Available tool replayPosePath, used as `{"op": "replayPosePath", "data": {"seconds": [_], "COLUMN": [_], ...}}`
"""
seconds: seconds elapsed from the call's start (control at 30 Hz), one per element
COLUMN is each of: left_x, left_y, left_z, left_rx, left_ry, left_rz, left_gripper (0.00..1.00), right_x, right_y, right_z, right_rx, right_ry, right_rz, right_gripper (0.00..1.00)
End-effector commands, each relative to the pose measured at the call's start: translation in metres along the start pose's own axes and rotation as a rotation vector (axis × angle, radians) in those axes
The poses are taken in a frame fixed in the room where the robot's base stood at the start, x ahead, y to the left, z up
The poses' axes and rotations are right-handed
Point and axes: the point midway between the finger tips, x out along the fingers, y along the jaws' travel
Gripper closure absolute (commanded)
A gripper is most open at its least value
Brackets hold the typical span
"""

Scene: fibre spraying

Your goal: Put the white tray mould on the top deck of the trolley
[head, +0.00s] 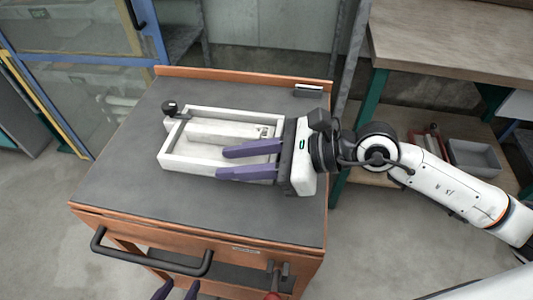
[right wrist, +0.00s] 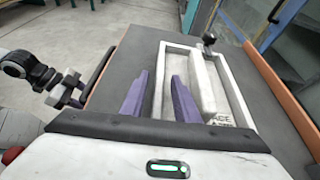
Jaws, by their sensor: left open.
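The white tray mould (head: 172,162) is a rectangular open frame with a raised pale block inside, lying on the dark top deck (head: 130,170) of the orange trolley. In the right wrist view the tray mould (right wrist: 203,88) shows partly cut-off lettering. My right gripper (head: 222,163) reaches in from the right, low over the tray's front long side. Its two purple fingers are apart, one over the inside and one near the outside of that wall; contact is unclear. The fingers also show in the right wrist view (right wrist: 160,75). My left gripper (head: 177,289) is open and empty at the bottom edge, before the trolley.
A black knob (head: 170,106) stands at the tray's back left corner. A small dark item (head: 308,89) lies at the deck's back right. The trolley has a raised orange back rim and a black front handle (head: 150,258). A workbench (head: 450,45) stands right. The deck's front is clear.

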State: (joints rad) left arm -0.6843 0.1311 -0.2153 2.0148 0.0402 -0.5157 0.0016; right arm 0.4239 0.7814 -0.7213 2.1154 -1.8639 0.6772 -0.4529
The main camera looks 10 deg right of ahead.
Motion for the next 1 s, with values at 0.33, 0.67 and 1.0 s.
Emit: {"op": "replayPosePath", "data": {"seconds": [0.33, 0.67, 1.0], "left_x": [0.007, 0.005, 0.005], "left_y": [0.000, 0.001, 0.001], "left_z": [0.006, 0.014, 0.013], "left_rx": [-0.003, -0.008, -0.006], "left_ry": [0.001, -0.008, -0.006], "left_rz": [0.002, 0.005, 0.005], "left_gripper": [0.57, 0.57, 0.57], "right_x": [-0.071, -0.099, -0.099], "right_y": [0.000, 0.001, 0.000], "right_z": [-0.003, 0.000, 0.001], "right_rx": [-0.002, -0.002, -0.002], "right_ry": [0.006, 0.001, 0.000], "right_rz": [-0.001, 0.000, 0.000], "right_gripper": [0.72, 0.72, 0.72]}}
